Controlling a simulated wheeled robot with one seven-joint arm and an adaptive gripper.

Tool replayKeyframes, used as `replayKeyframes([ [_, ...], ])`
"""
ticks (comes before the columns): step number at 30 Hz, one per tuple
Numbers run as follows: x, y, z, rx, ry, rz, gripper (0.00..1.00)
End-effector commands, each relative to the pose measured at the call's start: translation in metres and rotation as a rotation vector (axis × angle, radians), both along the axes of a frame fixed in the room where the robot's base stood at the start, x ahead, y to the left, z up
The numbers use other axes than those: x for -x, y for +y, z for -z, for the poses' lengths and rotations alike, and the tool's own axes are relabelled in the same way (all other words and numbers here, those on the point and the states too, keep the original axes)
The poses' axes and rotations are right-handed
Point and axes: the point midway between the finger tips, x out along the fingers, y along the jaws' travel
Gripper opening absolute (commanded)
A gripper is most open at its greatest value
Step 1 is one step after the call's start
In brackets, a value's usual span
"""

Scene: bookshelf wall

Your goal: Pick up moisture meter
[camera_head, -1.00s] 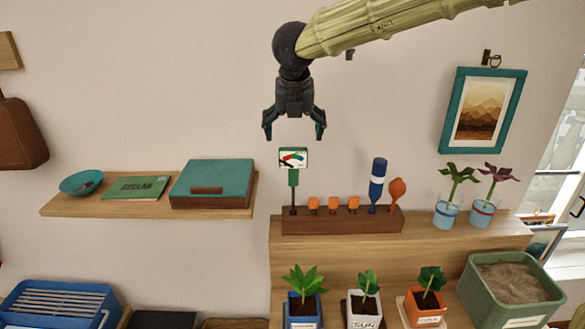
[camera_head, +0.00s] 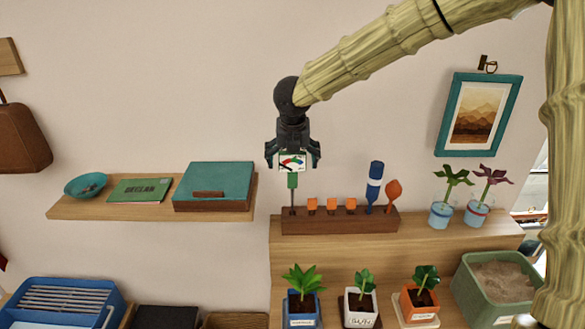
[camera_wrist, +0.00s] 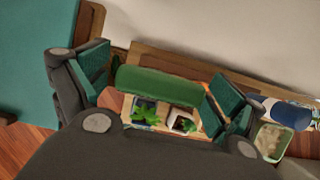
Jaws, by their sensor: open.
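The moisture meter (camera_head: 292,181) stands upright at the left end of a dark wooden holder block (camera_head: 340,222). It has a white dial face with a coloured scale, a green body and a thin dark probe. My gripper (camera_head: 292,163) points down over it, with the fingers on either side of the dial. In the wrist view, the green top of the meter (camera_wrist: 158,87) lies between the two open teal-padded fingers of my gripper (camera_wrist: 155,90). I see a gap beside the left finger; contact on the right side is unclear.
Orange pieces (camera_head: 331,205), a blue tool (camera_head: 374,184) and an orange tool (camera_head: 393,190) stand in the same block to the right. A teal box (camera_head: 215,180) sits on the left shelf (camera_head: 120,208). Potted plants (camera_head: 362,295) stand below.

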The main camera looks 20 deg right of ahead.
Motion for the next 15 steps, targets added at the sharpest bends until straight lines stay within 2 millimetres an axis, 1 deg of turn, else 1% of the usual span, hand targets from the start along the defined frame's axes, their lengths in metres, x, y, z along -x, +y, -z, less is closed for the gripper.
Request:
replayKeyframes([
  [7,-0.0004,-0.0001,0.0011,0.0,0.0,0.0,0.95],
  [11,-0.0004,-0.0001,0.001,0.0,0.0,0.0,0.71],
  [12,-0.0004,-0.0002,0.0009,0.0,0.0,0.0,0.64],
  [14,-0.0004,-0.0002,0.001,0.0,0.0,0.0,0.53],
  [15,-0.0004,-0.0002,0.001,0.0,0.0,0.0,0.45],
])
